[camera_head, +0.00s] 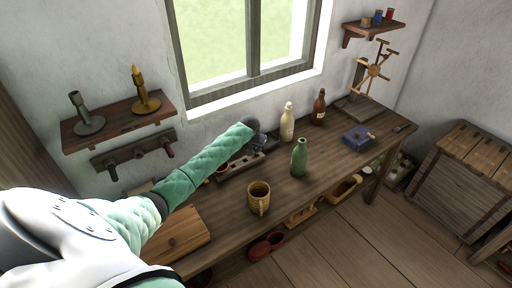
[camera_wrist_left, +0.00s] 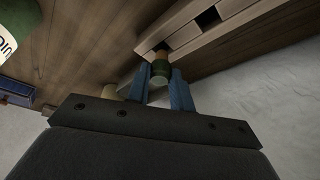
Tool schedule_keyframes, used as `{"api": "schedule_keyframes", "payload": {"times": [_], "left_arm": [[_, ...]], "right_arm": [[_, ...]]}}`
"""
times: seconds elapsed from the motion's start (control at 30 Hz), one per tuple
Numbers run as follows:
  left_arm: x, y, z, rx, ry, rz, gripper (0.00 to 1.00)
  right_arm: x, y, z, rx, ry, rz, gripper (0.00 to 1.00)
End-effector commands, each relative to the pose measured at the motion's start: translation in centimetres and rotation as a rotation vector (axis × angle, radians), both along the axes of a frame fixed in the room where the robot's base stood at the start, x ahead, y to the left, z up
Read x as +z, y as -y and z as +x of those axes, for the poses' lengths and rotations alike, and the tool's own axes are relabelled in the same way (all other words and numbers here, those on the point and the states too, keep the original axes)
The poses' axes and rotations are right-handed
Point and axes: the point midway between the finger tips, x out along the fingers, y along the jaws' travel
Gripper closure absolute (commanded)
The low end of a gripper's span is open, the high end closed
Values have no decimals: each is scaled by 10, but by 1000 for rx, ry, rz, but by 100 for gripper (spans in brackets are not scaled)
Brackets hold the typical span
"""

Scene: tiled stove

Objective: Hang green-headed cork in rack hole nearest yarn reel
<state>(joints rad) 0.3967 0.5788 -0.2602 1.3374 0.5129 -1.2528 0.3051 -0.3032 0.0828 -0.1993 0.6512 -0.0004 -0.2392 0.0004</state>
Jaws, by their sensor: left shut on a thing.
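My left gripper (camera_head: 258,143) is at the back of the bench, over the wooden rack (camera_head: 246,165). In the left wrist view its blue fingers (camera_wrist_left: 160,82) are shut on the green-headed cork (camera_wrist_left: 160,69). The cork's brown part points at the rack (camera_wrist_left: 183,38), which shows dark square holes. I cannot tell whether the cork's tip is inside a hole or just in front of it. In the head view the cork is not clearly visible. The wooden yarn reel (camera_head: 372,72) stands at the bench's far right end. My right gripper is out of view.
A cream bottle (camera_head: 287,123), brown bottle (camera_head: 319,108) and green bottle (camera_head: 300,158) stand right of the rack. A wicker mug (camera_head: 259,196) is in front. A blue box (camera_head: 358,139) lies further right. A wall shelf (camera_head: 118,124) holds two candlesticks.

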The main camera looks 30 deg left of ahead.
Motion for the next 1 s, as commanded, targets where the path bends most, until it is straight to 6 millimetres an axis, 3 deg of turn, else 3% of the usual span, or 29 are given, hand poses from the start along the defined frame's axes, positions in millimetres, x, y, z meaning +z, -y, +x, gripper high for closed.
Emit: {"api": "schedule_keyframes", "payload": {"times": [0.3,1.0], "left_arm": [[-7,0,0,0,0,0,100],[-21,0,0,0,0,0,100]], "right_arm": [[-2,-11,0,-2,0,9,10],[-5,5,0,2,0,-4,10]]}}
